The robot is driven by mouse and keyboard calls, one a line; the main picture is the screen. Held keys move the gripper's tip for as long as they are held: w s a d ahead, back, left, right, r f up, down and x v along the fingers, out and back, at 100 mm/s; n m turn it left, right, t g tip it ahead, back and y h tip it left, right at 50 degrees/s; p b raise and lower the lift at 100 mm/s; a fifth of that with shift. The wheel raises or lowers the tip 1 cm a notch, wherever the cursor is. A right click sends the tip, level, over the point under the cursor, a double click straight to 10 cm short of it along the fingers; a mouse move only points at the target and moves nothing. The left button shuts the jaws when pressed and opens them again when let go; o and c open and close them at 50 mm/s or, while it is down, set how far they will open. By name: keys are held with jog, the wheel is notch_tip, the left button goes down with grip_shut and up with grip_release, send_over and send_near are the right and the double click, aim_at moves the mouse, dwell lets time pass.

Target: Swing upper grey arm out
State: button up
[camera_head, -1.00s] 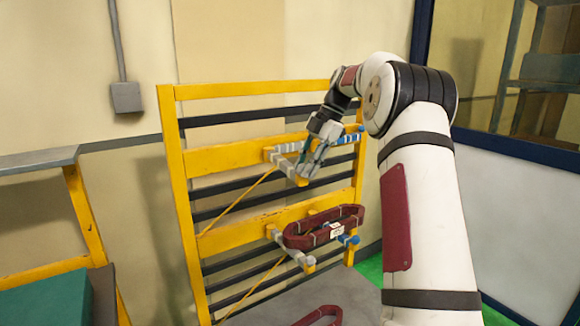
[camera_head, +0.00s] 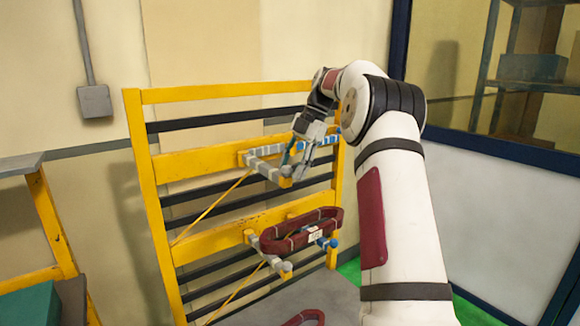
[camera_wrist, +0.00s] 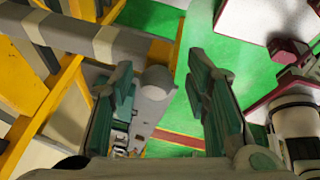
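The upper grey arm (camera_head: 262,167) sticks out from the upper yellow crossbar of the rack, with grey bands and a yellow end block (camera_head: 286,182). My gripper (camera_head: 294,166) is at its outer end, on the right side, close to the end block. In the wrist view a banded grey bar (camera_wrist: 75,37), which looks like this arm, runs from the left to a yellow piece (camera_wrist: 163,57). My gripper's two fingers (camera_wrist: 163,105) are apart there. A round grey knob shows between them; I cannot tell whether either finger touches the arm.
An upper blue-banded arm (camera_head: 322,143) lies right of my gripper. Below, a dark red coil (camera_head: 300,231) hangs on the lower grey arm (camera_head: 268,253) and lower blue arm. The yellow rack (camera_head: 150,200) stands against the wall. Another red coil (camera_head: 305,318) lies at the bottom.

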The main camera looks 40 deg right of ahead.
jog(key=shift+a, duration=0.2)
jog(key=shift+w+r, duration=0.1)
jog(key=shift+d+r, duration=0.1)
jog(key=shift+r, duration=0.1)
jog(key=v, duration=0.6)
jog(key=shift+d+r, duration=0.2)
jog(key=shift+r, duration=0.15)
dwell(0.4)
